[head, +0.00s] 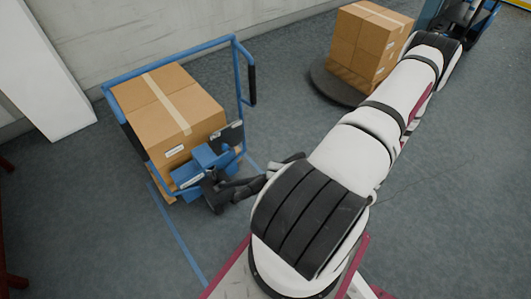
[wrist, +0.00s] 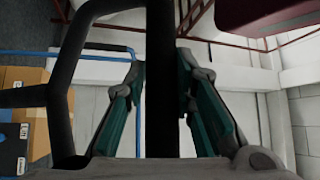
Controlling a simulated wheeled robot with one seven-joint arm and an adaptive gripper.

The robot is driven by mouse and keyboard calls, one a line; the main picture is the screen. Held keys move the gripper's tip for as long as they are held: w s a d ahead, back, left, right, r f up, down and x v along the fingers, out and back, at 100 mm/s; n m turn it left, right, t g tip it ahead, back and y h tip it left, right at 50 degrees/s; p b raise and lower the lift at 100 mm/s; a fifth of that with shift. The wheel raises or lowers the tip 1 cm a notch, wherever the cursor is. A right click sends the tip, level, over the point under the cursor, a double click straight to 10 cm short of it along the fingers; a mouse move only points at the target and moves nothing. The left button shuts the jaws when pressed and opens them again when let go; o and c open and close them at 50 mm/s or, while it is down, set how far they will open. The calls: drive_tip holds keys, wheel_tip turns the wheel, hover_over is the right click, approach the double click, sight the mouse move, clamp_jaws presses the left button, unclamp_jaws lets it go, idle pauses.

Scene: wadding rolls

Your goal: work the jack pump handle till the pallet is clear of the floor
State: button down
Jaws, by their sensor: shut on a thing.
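The blue jack (head: 206,157) stands at the near side of a loaded pallet in the head view. A little of the wooden pallet (head: 158,188) shows under the cartons; I cannot tell whether there is a gap below it. My gripper (head: 216,192) is low at the jack's front. In the wrist view, the black looped pump handle (wrist: 160,85) runs between the two teal fingers of my gripper (wrist: 161,75), which is shut on it. In the head view the gripper and wrist hide most of the handle.
Brown cartons (head: 170,100) sit on the pallet, with a blue rail frame (head: 170,60) around them. More cartons (head: 365,45) stand on a dark round plate (head: 335,85) at the back. A white post (head: 45,80) stands at left by the wall. Grey floor is open at lower left.

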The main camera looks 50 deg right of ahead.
drive_tip(key=shift+s+f, duration=0.25)
drive_tip(key=shift+f, duration=0.3)
drive_tip(key=shift+s+f, duration=0.2)
drive_tip(key=shift+f, duration=0.35)
drive_tip(key=c, duration=1.4)
unclamp_jaws()
drive_tip(key=shift+w, duration=0.1)
drive_tip(key=shift+o, duration=0.2)
drive_tip(key=shift+r, duration=0.15)
drive_tip(key=v, duration=1.2)
drive_tip(key=shift+r, duration=0.15)
